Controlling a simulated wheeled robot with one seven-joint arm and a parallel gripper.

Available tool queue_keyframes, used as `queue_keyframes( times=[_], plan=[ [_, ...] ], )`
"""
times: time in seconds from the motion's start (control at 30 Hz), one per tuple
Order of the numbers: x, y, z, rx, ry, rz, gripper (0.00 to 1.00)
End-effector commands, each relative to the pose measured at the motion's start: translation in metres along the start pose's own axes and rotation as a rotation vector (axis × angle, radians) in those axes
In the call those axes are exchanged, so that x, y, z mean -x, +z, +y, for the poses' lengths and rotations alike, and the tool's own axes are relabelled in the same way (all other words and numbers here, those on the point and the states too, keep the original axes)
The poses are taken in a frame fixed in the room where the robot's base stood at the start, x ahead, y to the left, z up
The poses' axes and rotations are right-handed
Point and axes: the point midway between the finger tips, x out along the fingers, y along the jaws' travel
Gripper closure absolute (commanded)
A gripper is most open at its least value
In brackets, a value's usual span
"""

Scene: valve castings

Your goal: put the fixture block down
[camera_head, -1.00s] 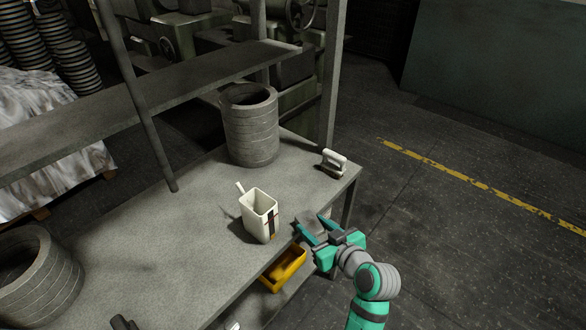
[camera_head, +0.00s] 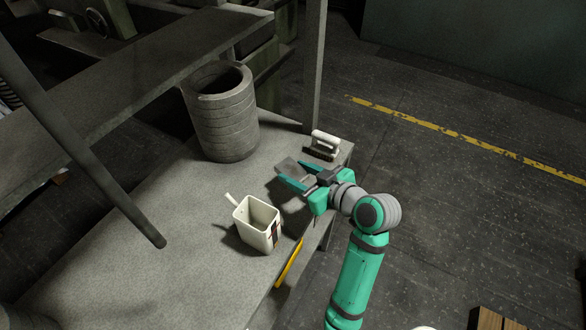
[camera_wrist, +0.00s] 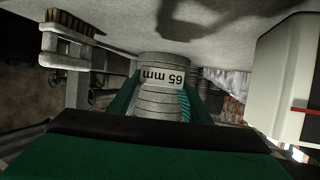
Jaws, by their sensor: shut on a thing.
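The fixture block (camera_head: 287,165) is a small grey piece between the fingertips of my gripper (camera_head: 296,173) in the head view. My gripper is shut on it and holds it over the right part of the grey table (camera_head: 170,245), with a dark shadow on the tabletop beneath. In the wrist view, which is upside down, a pale grey face marked "65 mm" (camera_wrist: 164,77) shows between the teal fingers.
A white open container (camera_head: 257,225) stands nearer the front edge, and a brush (camera_head: 324,146) lies near the right corner. The large ribbed cylinder (camera_head: 223,115) stands behind. A yellow bin (camera_head: 288,263) is below the edge. A shelf (camera_head: 140,75) and post overhang the left.

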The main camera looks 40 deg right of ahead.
Motion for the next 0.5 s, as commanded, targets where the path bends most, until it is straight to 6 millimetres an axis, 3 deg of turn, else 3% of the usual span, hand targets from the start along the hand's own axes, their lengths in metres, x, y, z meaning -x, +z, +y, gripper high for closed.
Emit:
queue_keyframes(
  times=[0.3, 0.5],
  plan=[
    [0.001, -0.001, -0.001, 0.005, 0.001, 0.002, 1.0],
    [-0.003, 0.012, -0.001, 0.002, 0.0, 0.001, 1.0]
  ],
)
